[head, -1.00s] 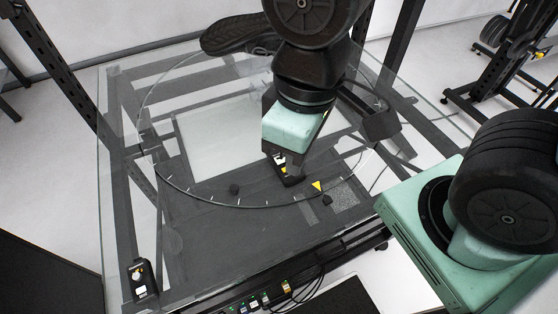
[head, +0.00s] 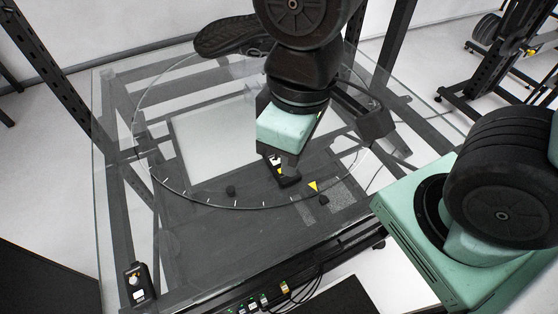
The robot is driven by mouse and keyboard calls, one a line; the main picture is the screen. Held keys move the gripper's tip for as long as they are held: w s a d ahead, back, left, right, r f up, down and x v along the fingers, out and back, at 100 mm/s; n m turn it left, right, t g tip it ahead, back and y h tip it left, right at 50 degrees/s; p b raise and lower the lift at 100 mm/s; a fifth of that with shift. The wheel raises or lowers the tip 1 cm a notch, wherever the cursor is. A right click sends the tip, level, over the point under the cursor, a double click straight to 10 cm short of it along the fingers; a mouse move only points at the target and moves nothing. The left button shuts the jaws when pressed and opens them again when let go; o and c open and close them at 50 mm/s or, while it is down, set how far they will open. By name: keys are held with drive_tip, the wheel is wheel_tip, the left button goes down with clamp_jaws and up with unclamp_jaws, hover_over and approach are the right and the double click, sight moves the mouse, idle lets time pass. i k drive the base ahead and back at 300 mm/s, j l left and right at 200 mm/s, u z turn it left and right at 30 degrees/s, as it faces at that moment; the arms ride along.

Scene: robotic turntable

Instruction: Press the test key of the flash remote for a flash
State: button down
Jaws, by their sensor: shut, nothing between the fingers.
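The flash remote appears to be the small black box (head: 137,286) at the front left corner of the glass table. It has a pale round knob or key and a white label on its top, and its markings are too small to read. My gripper (head: 288,180) points down over the front part of the round glass turntable (head: 190,199), well to the right of the remote and farther back. Its fingers are shut and empty. The exact height of the fingertips above the glass cannot be told.
A dark shoe (head: 228,34) lies at the turntable's back edge. A strip with plugs and cables (head: 262,299) runs along the front edge. The glass between remote and gripper looks mostly clear.

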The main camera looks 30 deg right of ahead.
sight(141, 293)
drive_tip(key=k, duration=0.4)
drive_tip(key=u, duration=1.75)
